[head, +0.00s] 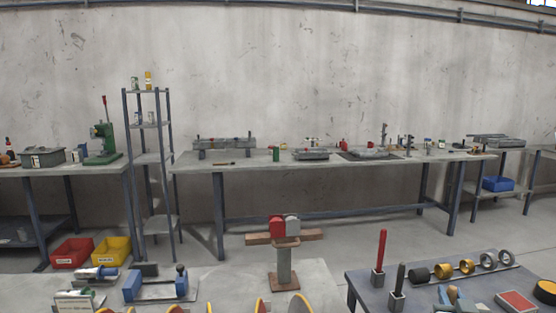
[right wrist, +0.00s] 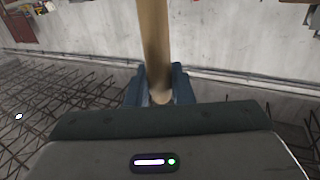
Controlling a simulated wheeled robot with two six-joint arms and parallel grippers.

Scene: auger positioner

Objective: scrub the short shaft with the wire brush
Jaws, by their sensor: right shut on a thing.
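My right gripper (right wrist: 160,85) has blue fingers shut on a tan wooden handle (right wrist: 153,40), which looks like that of the wire brush. The handle runs up out of the right wrist view, and no bristles show there. My left gripper is not in view.
The front right table (head: 375,287) carries a red upright handle (head: 382,251), a dark one (head: 399,279), a row of rings (head: 466,266) and a red pad (head: 515,301). Red and yellow discs (head: 300,303) rise at the bottom middle. A blue-ended fixture (head: 155,291) stands left.

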